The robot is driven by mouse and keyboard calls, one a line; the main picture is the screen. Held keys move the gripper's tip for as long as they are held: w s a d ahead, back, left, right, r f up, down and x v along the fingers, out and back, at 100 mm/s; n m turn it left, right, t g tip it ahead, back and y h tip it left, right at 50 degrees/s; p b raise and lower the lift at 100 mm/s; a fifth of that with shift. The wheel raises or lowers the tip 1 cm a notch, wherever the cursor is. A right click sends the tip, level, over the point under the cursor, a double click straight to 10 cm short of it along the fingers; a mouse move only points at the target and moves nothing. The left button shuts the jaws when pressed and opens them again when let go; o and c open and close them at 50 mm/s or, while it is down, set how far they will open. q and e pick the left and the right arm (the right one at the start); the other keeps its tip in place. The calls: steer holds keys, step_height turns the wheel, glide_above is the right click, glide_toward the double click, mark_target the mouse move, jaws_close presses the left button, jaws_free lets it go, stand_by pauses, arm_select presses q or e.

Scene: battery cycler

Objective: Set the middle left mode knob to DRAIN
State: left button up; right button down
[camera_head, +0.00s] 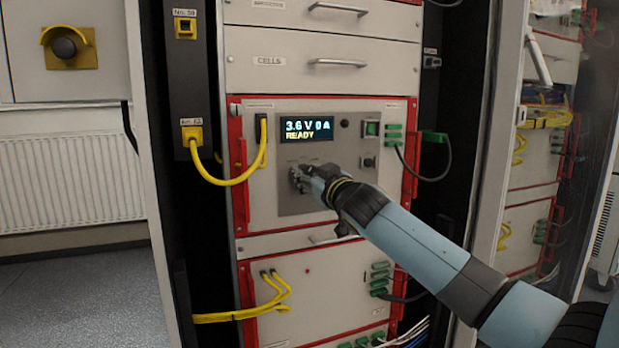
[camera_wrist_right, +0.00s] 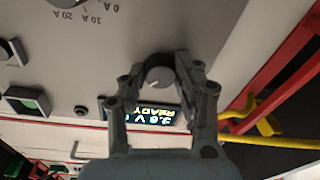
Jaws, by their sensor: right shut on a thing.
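The mode knob (camera_wrist_right: 159,78) is a small grey round knob with a pale pointer line on the middle module's panel (camera_head: 290,205). My right gripper (camera_wrist_right: 163,62) is shut on it, one finger on each side. The wrist view is turned over, with the display below the knob. In the head view my right gripper (camera_head: 300,175) reaches the panel from the lower right and covers most of the knob. The mode labels around the knob are too small or hidden to read. The display (camera_head: 307,130) reads 3.6 V 0 A READY. My left gripper is not in view.
A second knob (camera_wrist_right: 65,3) with a 0 A, 10 A, 20 A scale is partly cut off. A green switch (camera_head: 371,129) sits right of the display. A yellow cable (camera_head: 232,182) loops left of the panel. Red handles (camera_head: 240,175) flank the module.

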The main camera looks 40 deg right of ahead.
steer(key=shift+f, duration=0.1)
steer(key=c, duration=1)
jaws_free()
steer(key=shift+o, duration=0.2)
steer(key=shift+s, duration=0.1)
steer(key=s+a, duration=0.2)
steer(key=s, duration=0.9)
steer(key=shift+s+f, duration=0.3)
